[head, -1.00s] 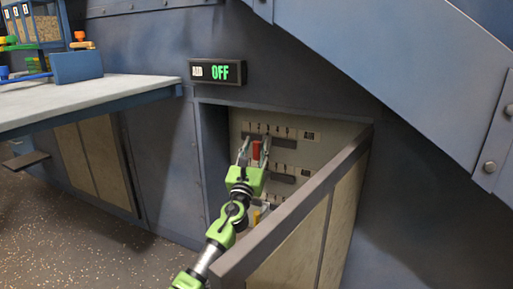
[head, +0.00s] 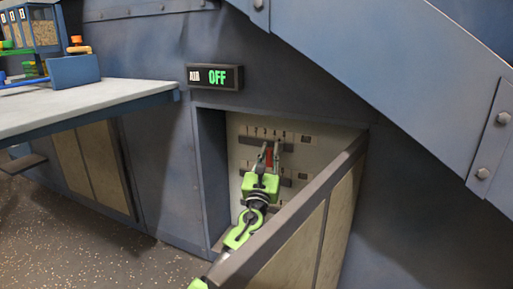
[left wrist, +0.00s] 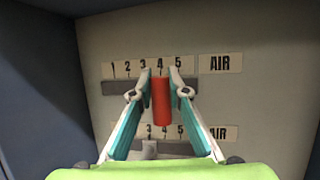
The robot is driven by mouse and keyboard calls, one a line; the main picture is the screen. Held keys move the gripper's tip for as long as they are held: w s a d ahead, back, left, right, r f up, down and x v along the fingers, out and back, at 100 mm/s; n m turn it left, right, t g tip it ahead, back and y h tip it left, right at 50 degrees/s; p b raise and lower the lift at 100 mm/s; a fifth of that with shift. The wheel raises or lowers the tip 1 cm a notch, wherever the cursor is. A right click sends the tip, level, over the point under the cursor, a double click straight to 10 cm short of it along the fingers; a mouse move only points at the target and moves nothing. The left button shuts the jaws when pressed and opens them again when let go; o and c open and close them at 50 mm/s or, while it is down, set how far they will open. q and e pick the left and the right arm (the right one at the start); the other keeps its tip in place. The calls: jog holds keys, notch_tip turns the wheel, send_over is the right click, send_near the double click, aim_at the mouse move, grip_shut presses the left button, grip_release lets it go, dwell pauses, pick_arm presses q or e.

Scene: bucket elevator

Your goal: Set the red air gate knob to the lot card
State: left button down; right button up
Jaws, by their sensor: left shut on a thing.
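The red air gate knob (left wrist: 160,101) stands upright at the upper slot, under the number 4 of a scale (left wrist: 128,68) marked 1 to 5 with an AIR label. The knob also shows in the head view (head: 269,157). My left gripper (left wrist: 161,76) is shut on the red knob, one finger on each side. In the head view my left gripper (head: 269,153) reaches into the open recess. My right gripper is out of view. I cannot make out a lot card.
An open door (head: 300,210) stands right of my arm. The display (head: 215,77) above reads AIR OFF. A worktable (head: 90,97) is at left.

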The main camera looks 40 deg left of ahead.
pick_arm(q)
jog(key=shift+w+d+f, duration=0.1)
jog(key=shift+w+d, duration=0.05)
jog(key=shift+d, duration=0.35)
jog(key=shift+w+d, duration=0.15)
jog(key=shift+d, duration=0.35)
jog(key=c, duration=1.9)
grip_release()
jog(key=shift+d, duration=0.1)
jog(key=v, duration=1.2)
